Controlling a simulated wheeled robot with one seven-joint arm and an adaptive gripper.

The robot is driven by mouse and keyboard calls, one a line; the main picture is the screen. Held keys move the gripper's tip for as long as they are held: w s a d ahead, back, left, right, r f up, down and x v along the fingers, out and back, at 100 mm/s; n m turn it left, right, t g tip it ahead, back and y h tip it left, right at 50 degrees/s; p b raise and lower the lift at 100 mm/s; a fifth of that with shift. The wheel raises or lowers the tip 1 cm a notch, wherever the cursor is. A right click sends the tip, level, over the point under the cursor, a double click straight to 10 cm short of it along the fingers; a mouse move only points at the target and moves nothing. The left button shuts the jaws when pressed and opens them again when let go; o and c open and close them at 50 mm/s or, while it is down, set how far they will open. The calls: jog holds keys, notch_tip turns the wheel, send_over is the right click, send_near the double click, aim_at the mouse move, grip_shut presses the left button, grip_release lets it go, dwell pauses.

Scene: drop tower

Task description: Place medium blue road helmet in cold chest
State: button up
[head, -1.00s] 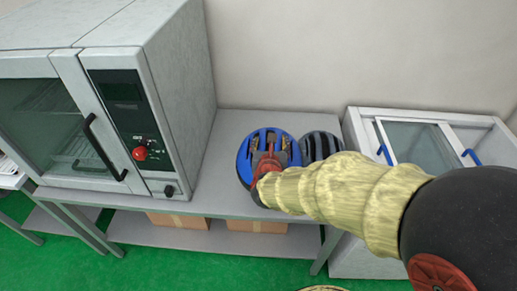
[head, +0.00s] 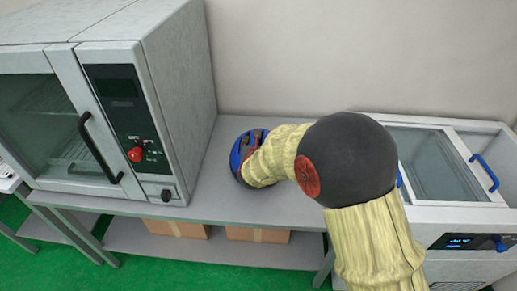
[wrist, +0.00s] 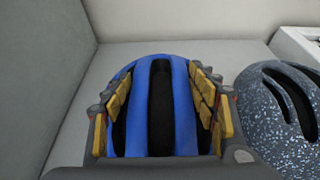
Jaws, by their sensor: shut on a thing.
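The blue road helmet (head: 243,143) sits on the grey bench beside the oven, partly hidden by my arm. In the wrist view the blue helmet (wrist: 180,110) has dark vent slots and lies between my fingers. My gripper (wrist: 162,82) is shut on it, with yellow-padded fingers along both sides. The cold chest (head: 465,215) stands at the right end of the bench, with glass lid panels, blue handles and a lit display. My arm hides its left part, and I cannot tell whether the lid is open.
A dark speckled helmet (wrist: 285,110) stands close to the right in the wrist view; my arm hides it in the head view. A large grey oven (head: 170,110) stands left on the bench (head: 210,205). Cardboard boxes (head: 258,235) lie on the shelf below.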

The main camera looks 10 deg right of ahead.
jog(key=shift+f+b, duration=0.65)
jog(key=shift+f, duration=0.8)
jog(key=shift+f, duration=0.2)
jog(key=o, duration=1.8)
jog(key=shift+o, duration=0.5)
